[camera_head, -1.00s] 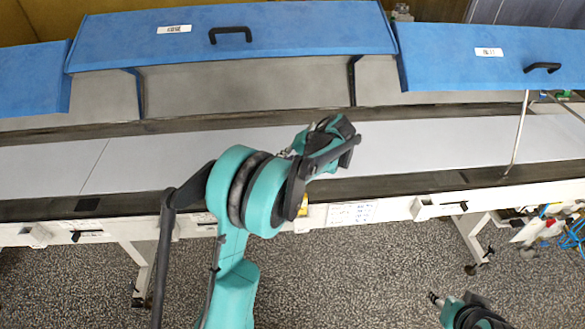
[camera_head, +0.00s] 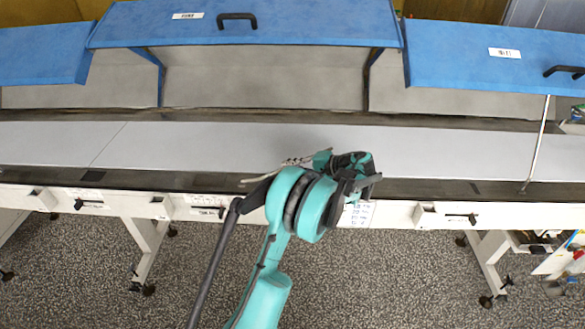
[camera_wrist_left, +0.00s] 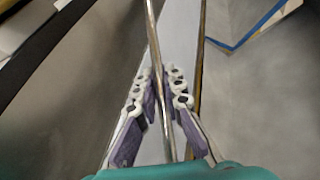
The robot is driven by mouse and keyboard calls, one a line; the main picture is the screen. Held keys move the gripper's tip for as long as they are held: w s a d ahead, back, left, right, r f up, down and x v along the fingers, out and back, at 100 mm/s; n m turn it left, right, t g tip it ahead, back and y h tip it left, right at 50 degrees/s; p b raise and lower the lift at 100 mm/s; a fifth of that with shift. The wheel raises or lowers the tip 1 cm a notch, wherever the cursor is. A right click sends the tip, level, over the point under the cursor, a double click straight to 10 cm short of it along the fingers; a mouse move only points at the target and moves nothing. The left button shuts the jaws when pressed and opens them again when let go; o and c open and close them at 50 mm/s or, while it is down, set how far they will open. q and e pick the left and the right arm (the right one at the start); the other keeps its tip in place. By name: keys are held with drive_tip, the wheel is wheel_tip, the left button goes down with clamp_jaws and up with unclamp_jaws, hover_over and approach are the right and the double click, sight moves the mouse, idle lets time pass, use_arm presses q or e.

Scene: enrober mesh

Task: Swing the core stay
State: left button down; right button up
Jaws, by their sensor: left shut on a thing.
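The core stay, a thin metal rod (camera_wrist_left: 154,40), runs down the left wrist view and passes between the two fingers of my left gripper (camera_wrist_left: 160,84). The fingers, purple and white, are closed on it. In the head view my left gripper (camera_head: 350,172) is over the front part of the grey belt, near the machine's front rail. The gripper hides its own fingertips and the held part of the rod there. The middle blue lid (camera_head: 300,28) stands raised above the belt. My right gripper is out of the head view.
The right blue lid (camera_head: 450,62) is also raised, with another thin metal rod (camera_head: 537,145) slanting from it to the front rail. The long grey belt (camera_head: 200,145) is clear left of my arm. White latch boxes (camera_head: 445,215) line the front.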

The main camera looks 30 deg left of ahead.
use_arm(q)
drive_tip(key=c, duration=1.6)
unclamp_jaws()
drive_tip(key=v, duration=1.2)
